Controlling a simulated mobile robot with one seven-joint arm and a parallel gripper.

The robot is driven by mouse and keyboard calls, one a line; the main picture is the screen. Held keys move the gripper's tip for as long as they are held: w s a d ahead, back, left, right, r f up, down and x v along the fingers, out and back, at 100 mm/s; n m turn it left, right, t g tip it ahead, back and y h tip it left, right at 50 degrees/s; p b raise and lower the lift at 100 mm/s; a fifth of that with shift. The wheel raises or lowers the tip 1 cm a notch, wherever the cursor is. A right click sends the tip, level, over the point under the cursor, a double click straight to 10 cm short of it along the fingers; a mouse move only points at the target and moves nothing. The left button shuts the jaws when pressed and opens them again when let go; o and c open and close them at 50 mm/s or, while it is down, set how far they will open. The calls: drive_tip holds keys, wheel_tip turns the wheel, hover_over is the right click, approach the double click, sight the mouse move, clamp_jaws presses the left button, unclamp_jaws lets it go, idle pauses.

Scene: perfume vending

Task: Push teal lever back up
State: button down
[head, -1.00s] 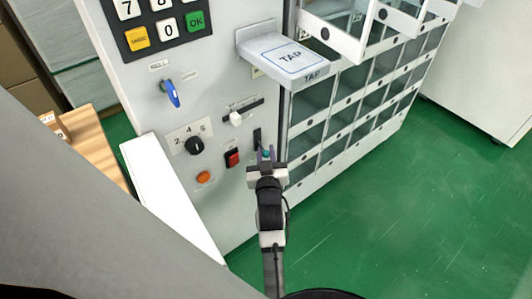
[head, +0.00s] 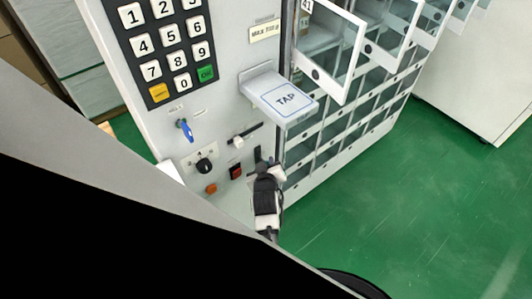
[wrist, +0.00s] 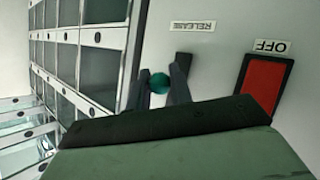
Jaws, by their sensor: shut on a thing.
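The teal lever's round knob (wrist: 160,82) shows in the wrist view, between the two dark fingers of my gripper (wrist: 163,76). My gripper is shut on the knob. In the head view my gripper (head: 266,165) is at the lower right of the white machine panel, just below a dark vertical slot (head: 257,154). The knob itself cannot be made out there; my gripper covers that spot. The lever's stem is not clearly visible in either view.
A red switch (wrist: 267,89) sits beside the lever, with a RELEASE label (wrist: 193,26) nearby. The TAP shelf (head: 280,96) juts out above my gripper. Open compartment doors (head: 329,52) stick out at upper right. Green floor at right is clear.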

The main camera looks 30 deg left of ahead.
drive_tip(key=r+h+p, duration=0.1)
drive_tip(key=r+n+g+p, duration=0.1)
drive_tip(key=p, duration=0.1)
drive_tip(key=shift+w+a+h, duration=0.15)
drive_tip(key=shift+h, duration=0.25)
drive_tip(key=shift+a+r+n+g+h, duration=0.1)
drive_tip(key=shift+r+n+g+h, duration=0.2)
drive_tip(key=shift+h, duration=0.4)
drive_tip(key=shift+a+r+n+g+h, duration=0.1)
drive_tip(key=shift+n+g+h, duration=0.2)
drive_tip(key=shift+g+h, duration=0.3)
drive_tip(key=c, duration=1.6)
unclamp_jaws()
drive_tip(key=shift+w+f, duration=0.1)
drive_tip(key=shift+o, duration=0.2)
drive_tip(key=b+v, duration=0.2)
drive_tip(key=v, duration=1.2)
drive_tip(key=shift+a, duration=0.3)
drive_tip(key=shift+d, duration=0.1)
